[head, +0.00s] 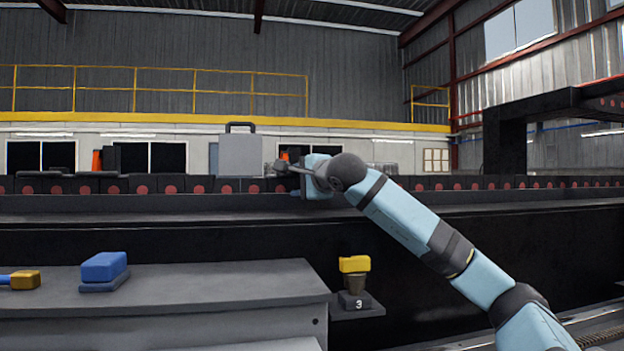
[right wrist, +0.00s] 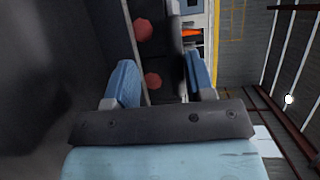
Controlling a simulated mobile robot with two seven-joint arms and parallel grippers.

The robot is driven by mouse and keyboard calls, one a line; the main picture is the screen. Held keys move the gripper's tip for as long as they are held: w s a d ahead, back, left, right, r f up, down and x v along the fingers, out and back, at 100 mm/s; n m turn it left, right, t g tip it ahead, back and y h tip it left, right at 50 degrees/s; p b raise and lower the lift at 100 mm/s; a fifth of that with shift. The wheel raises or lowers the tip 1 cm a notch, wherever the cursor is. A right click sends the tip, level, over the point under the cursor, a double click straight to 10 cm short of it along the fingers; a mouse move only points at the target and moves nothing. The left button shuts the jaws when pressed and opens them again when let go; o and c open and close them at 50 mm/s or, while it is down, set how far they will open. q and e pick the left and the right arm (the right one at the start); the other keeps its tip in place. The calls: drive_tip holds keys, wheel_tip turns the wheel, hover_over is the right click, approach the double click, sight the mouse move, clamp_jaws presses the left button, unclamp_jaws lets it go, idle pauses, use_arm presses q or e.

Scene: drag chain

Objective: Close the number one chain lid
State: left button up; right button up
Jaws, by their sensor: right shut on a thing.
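The drag chain (head: 112,187) runs along the top of a long black machine bed as a row of dark links with red round marks. My right gripper (head: 284,168) is at the chain, just right of a grey case-like panel. In the right wrist view its two blue fingers (right wrist: 160,82) stand on either side of a dark part of the chain (right wrist: 152,50) with red marks. The gripper is shut on a dark chain piece, mostly hidden by the fingers and palm. I cannot make out a number on the lid. My left gripper is out of view.
A grey panel with a black handle (head: 240,155) stands upright behind the chain. A grey bench (head: 200,287) at the front left holds a blue block (head: 103,268) and a yellow-headed tool (head: 25,280). A small shelf marked 3 (head: 358,302) holds a yellow-topped tool (head: 355,265).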

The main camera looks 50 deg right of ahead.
drive_tip(key=b+v, duration=0.2)
drive_tip(key=v, duration=1.1)
drive_tip(key=shift+s, duration=0.4)
